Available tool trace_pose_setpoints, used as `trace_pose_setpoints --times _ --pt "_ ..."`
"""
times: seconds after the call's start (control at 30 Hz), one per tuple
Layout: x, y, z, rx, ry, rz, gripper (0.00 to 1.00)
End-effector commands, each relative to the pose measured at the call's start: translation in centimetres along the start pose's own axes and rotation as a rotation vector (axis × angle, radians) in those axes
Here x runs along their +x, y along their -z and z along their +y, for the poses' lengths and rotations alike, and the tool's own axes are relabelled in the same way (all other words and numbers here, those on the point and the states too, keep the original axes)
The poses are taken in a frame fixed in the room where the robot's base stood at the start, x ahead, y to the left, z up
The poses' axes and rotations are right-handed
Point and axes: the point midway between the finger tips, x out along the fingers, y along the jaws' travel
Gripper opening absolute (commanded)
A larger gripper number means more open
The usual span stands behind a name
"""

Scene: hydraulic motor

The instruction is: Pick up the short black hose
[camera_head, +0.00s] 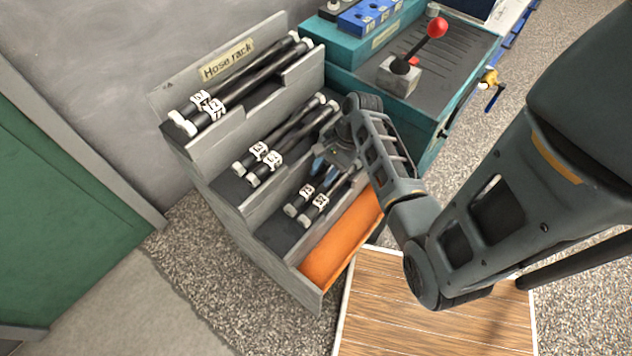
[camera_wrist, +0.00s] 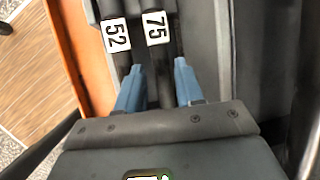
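Two short black hoses with white number labels lie side by side on the lowest grey step of the hose rack, one (camera_head: 299,201) left of the other (camera_head: 318,203) in the head view. In the wrist view, their labels read 52 (camera_wrist: 115,36) and 75 (camera_wrist: 157,30). My gripper (camera_wrist: 159,66) has two blue fingers spread apart. The hose labelled 75 runs between them in the picture, and the left finger is over or beside the hose labelled 52. I cannot tell finger depth or contact. In the head view, my gripper (camera_head: 326,168) partly hides the hoses' upper ends.
The grey stepped hose rack (camera_head: 250,215) has longer black hoses on its middle (camera_head: 285,140) and top (camera_head: 245,85) steps. An orange panel (camera_head: 342,240) is at its front. A teal cabinet (camera_head: 430,150) with a red-knobbed lever (camera_head: 437,27) stands right, behind my arm.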

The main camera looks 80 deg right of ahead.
Motion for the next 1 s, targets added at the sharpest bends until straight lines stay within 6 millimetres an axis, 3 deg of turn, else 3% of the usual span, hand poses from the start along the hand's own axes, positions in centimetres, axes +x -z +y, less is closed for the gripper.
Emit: trace_pose_setpoints --times 0.2,0.5,0.87,1.0 --pt "2.7 0.1 -0.1 -0.001 0.000 0.001 0.37" --pt "3.0 0.1 -0.1 -0.002 0.000 0.001 0.36" --pt "3.0 0.1 -0.1 -0.002 0.000 0.001 0.01" --pt "3.0 0.1 -0.1 -0.002 0.000 0.001 0.00"
